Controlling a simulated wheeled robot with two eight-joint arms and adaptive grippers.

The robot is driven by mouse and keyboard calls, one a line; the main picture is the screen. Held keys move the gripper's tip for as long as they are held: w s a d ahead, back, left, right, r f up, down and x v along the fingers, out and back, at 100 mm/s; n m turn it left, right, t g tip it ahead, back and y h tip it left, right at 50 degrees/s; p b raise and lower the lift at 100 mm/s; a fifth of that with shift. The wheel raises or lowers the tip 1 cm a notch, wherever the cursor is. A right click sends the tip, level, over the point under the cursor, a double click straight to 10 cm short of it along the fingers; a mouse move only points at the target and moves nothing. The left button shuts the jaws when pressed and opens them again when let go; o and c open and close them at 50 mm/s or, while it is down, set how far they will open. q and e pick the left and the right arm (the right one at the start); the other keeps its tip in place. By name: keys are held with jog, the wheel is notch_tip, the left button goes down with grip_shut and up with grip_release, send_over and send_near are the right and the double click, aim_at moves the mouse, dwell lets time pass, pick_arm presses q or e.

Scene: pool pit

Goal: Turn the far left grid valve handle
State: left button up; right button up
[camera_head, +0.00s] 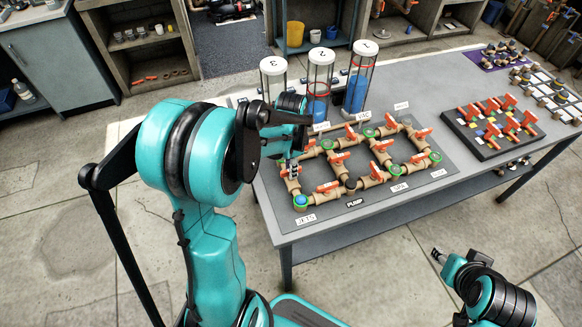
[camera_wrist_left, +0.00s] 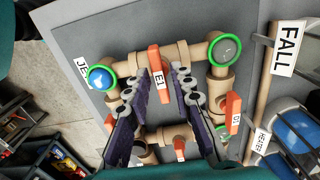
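The valve grid of tan pipes (camera_head: 350,186) with orange handles lies on the grey table. The far left orange handle (camera_head: 290,185) is partly hidden behind my left gripper (camera_head: 291,166), which points down at it from above. In the left wrist view, an orange handle marked E1 (camera_wrist_left: 158,72) stands between the two dark fingers of my left gripper (camera_wrist_left: 158,95). One finger is on each side of it, with visible gaps, so the gripper looks open. My right gripper (camera_head: 440,256) is low at the bottom right, away from the table; its opening is too small to judge.
Three clear columns with white caps (camera_head: 320,80) stand behind the grid. A black board with orange handles (camera_head: 494,124) is on the right of the table (camera_head: 450,80).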

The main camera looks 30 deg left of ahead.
pick_arm(q)
jog(key=shift+r, duration=0.1)
notch_tip(320, 180, up, 12)
dwell(0.6)
jog(key=shift+d, duration=0.1)
dwell(0.3)
jog(key=s+d+f+n+t+b, duration=0.2)
jog(key=s+d+n+t, duration=0.5)
jog(key=s+d, duration=0.3)
jog(key=shift+s+d+f+n, duration=0.2)
jog(key=shift+s+f+n, duration=0.2)
jog(key=shift+s+n, duration=0.25)
